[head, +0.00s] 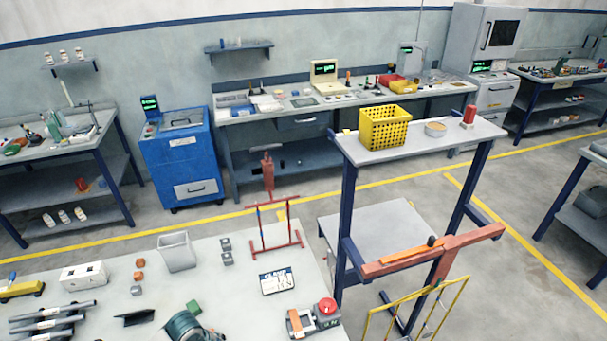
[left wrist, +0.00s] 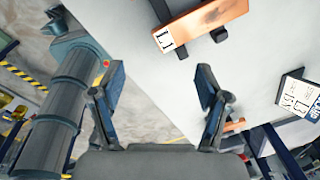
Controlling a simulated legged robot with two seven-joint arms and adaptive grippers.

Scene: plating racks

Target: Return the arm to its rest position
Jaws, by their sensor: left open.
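My left gripper (left wrist: 158,100) shows in the left wrist view. Its two blue-faced fingers stand wide apart with nothing between them. Beyond the fingers are the pale table top and part of its edge. An orange plate with an L1 label (left wrist: 205,22) lies on dark supports at the top of that view, apart from the fingers. An orange piece on dark supports (head: 299,322) also shows at the front of the table in the head view. Neither gripper can be made out in the head view, and my right gripper is in no view.
The pale table (head: 240,295) carries a red button (head: 327,306), a printed card (head: 277,281), a red frame (head: 275,250), a grey bin (head: 177,251) and small blocks. A blue-legged stand (head: 350,225) with a yellow basket (head: 385,127) is at right. Floor shows between stations.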

